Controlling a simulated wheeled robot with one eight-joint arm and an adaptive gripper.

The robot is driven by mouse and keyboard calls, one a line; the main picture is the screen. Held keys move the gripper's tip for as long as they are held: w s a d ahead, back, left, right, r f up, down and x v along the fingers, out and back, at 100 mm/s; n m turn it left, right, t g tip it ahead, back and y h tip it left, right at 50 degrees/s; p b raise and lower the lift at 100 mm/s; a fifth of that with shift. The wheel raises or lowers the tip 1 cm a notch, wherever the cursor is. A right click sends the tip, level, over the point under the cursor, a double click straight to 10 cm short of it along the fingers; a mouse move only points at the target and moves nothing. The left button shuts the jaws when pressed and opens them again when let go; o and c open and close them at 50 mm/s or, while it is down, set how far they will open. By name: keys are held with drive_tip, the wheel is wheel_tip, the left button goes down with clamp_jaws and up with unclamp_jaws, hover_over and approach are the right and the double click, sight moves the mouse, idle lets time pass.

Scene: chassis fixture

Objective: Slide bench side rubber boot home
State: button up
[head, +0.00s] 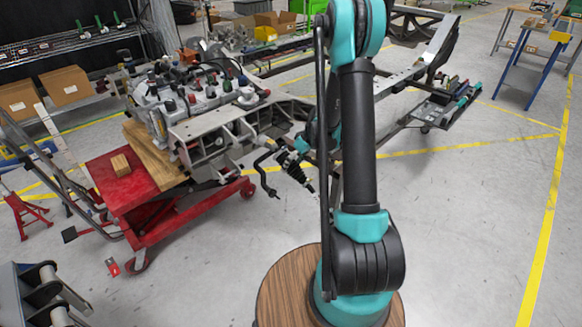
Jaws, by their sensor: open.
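A black ribbed rubber boot (291,165) sits on a thin rod that slopes down to the right from the front of the grey chassis frame (210,130). The rod's dark end sticks out below the boot, over open floor. My gripper (299,148) is at the end of the teal wrist, close to the upper end of the boot. It is small here and partly hidden behind my upper arm. It is open. I cannot tell whether its fingers touch the boot or stand around it. How far the boot sits along the rod is too small to tell.
A curved black bar (264,174) hangs left of the boot. A red lift cart (125,190) with a wooden block (120,164) stands left, beside an engine (190,100). The frame's long rail (412,75) runs back right. The floor at right is clear up to a blue bench (530,80).

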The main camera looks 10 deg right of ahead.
sight(280, 153)
drive_tip(key=shift+x, duration=0.8)
drive_tip(key=c, duration=1.7)
drive_tip(key=w+a+r, duration=0.2)
drive_tip(key=w, duration=0.1)
drive_tip(key=w+a+r, duration=0.1)
drive_tip(key=w+a, duration=0.1)
drive_tip(key=shift+w+r, duration=0.1)
drive_tip(key=shift+w, duration=0.15)
drive_tip(key=o, duration=1.7)
